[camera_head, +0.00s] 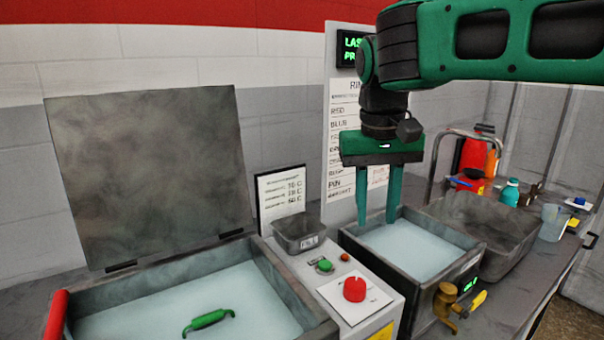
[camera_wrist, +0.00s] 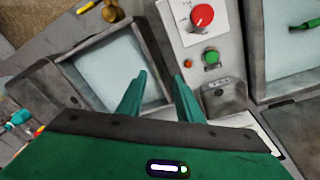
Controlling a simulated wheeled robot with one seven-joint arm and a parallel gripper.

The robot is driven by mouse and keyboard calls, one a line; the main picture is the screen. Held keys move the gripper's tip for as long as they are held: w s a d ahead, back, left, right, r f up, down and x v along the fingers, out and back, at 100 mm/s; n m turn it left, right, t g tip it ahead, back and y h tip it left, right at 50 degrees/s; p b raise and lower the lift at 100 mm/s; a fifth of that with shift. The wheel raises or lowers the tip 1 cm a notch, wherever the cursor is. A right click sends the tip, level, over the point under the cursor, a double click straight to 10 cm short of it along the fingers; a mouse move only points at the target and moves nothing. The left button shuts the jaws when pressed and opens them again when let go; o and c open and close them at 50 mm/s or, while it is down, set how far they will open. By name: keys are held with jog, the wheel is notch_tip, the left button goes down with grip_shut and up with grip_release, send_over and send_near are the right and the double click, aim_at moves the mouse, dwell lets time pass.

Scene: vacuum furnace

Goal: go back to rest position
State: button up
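My gripper (camera_head: 378,208) is green and points down above the left rear part of the smaller bath (camera_head: 465,262). Its two fingers are apart, with nothing between them. In the wrist view my gripper (camera_wrist: 160,84) also shows spread fingers, in front of the smaller bath (camera_wrist: 160,98) and the control panel (camera_wrist: 222,30). I cannot tell how far the fingertips are above the liquid.
A larger bath (camera_head: 320,325) with its lid (camera_head: 150,170) raised stands at left, a green handle (camera_head: 208,321) in it. A small metal bin (camera_head: 298,236), a grey basin (camera_head: 512,245), a brass tap (camera_head: 446,300) and bottles (camera_head: 510,192) stand around.

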jog(key=s+d+f+m, duration=0.1)
jog(key=s+d+f, duration=0.1)
jog(key=d, duration=0.4)
jog(key=s+d+f+m, duration=0.1)
jog(key=s+d+f, duration=0.2)
jog(key=d, duration=0.4)
jog(key=s+d+f+m, duration=0.1)
jog(key=s+d+f, duration=0.1)
jog(key=d, duration=0.4)
jog(key=shift+s+d+f+g, duration=0.25)
jog(key=shift+d+f+g, duration=0.05)
jog(key=shift+d+g, duration=0.1)
jog(key=s+d+f+m, duration=0.1)
jog(key=s+d+f, duration=0.2)
jog(key=s+f, duration=0.2)
jog(key=s+d+f+m+y, duration=0.1)
jog(key=s+d+f, duration=0.3)
jog(key=s, duration=0.5)
jog(key=shift+s+d+f+m, duration=0.3)
jog(key=shift+s+f+m, duration=0.15)
jog(key=shift+m, duration=0.35)
